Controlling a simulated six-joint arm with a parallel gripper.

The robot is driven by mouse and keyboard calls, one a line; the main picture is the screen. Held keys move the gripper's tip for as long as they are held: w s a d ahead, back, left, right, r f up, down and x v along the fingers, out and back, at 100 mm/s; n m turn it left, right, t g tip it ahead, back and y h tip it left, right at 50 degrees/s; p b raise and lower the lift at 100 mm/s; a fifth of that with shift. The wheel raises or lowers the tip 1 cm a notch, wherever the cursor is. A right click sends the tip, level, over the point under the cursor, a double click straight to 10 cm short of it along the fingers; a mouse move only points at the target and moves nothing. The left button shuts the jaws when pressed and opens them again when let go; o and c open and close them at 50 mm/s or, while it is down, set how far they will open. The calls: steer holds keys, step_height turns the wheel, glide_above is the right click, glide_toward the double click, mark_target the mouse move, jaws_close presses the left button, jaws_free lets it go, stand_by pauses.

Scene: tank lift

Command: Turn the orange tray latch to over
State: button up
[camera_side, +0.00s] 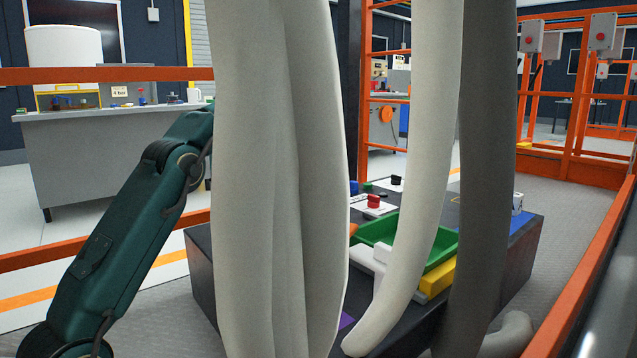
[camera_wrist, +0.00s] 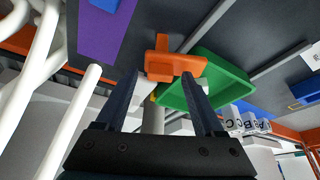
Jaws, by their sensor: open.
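The orange latch (camera_wrist: 168,64) shows in the wrist view as a cross-like piece with a long bar and a short upright arm. It sits beside the green tray (camera_wrist: 232,73), at its left end. My gripper (camera_wrist: 160,78) is open, with its two dark fingers reaching up toward the latch. The fingertips appear just short of or beside the latch bar, one to each side; I cannot tell whether they touch it. In the side view the green tray (camera_side: 377,231) is partly covered by pale tubes. My gripper is not visible there, and the latch is mostly hidden.
Thick pale tubes (camera_side: 275,170) block much of the side view. A red button (camera_side: 374,201) stands behind the tray, and a yellow block (camera_side: 438,276) is in front of it. In the wrist view, a purple patch (camera_wrist: 100,32) lies left and letter blocks (camera_wrist: 250,121) lie right.

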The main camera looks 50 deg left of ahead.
steer(key=shift+n, duration=0.3)
steer(key=n+t, duration=0.1)
steer(key=n, duration=0.2)
steer(key=n+t+y, duration=0.1)
steer(key=n, duration=0.1)
steer(key=shift+s+d+n, duration=0.15)
steer(key=shift+n, duration=0.25)
steer(key=n+y, duration=0.1)
steer(key=n, duration=0.2)
steer(key=n+y, duration=0.2)
steer(key=n, duration=0.1)
steer(key=shift+d+n+t, duration=0.15)
steer(key=shift+n+t, duration=0.15)
steer(key=shift+t, duration=0.1)
steer(key=s+d+r, duration=0.3)
steer(key=s+r, duration=0.3)
steer(key=s, duration=0.3)
steer(key=s+d+f, duration=0.1)
steer(key=s+f, duration=0.9)
steer(key=f, duration=0.5)
steer(key=shift+s+t, duration=0.2)
steer(key=shift+t, duration=0.2)
